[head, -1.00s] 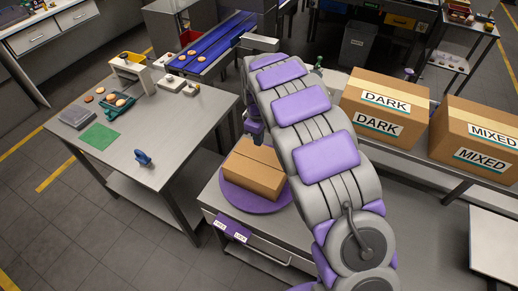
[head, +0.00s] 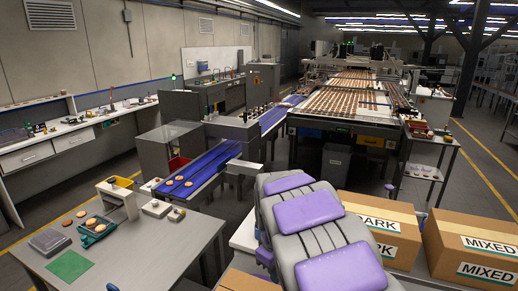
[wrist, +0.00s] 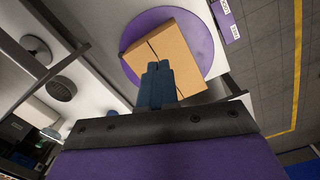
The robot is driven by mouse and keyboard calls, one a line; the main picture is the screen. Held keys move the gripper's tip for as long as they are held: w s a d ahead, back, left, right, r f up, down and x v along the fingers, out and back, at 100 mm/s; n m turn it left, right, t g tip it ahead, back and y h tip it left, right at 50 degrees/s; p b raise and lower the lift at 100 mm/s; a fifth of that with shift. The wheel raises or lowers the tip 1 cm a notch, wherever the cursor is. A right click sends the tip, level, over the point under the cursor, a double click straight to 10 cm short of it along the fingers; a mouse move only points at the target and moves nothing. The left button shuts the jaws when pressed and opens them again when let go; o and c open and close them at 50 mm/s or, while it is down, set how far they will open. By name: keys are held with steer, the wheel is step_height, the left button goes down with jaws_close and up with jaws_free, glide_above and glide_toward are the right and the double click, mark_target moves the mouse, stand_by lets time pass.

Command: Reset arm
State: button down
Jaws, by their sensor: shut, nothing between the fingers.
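My gripper (wrist: 160,68) shows in the wrist view with its two blue fingers shut together and nothing between them. Beyond its tips is a closed brown cardboard box (wrist: 185,45) on a round purple turntable (wrist: 210,52). I cannot tell how far the fingers are from the box. In the head view my purple-padded grey arm fills the lower middle and hides the gripper. Only the top of the closed box (head: 247,282) shows there, at the bottom edge beside the arm.
A steel table (head: 150,243) at left holds a green mat (head: 69,265), a teal tray (head: 97,231) with biscuits and a grey case. A blue conveyor (head: 205,164) carries biscuits. Boxes marked DARK (head: 375,225) and MIXED (head: 470,250) stand at right.

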steer(key=s+d+r+m+b, duration=0.1)
steer(key=s+d+m+b, duration=0.35)
steer(key=s, duration=1.15)
steer(key=s+d+f+m+b, duration=0.1)
steer(key=s+d+f+m, duration=0.1)
steer(key=s, duration=0.7)
steer(key=s+d+f+m+g+b, duration=0.1)
steer(key=s+d+f+m, duration=0.1)
steer(key=s, duration=0.7)
steer(key=shift+s+d+f+m+g+y, duration=0.25)
steer(key=shift+d+f+m+g+y, duration=0.05)
steer(key=shift+d+f+m, duration=0.1)
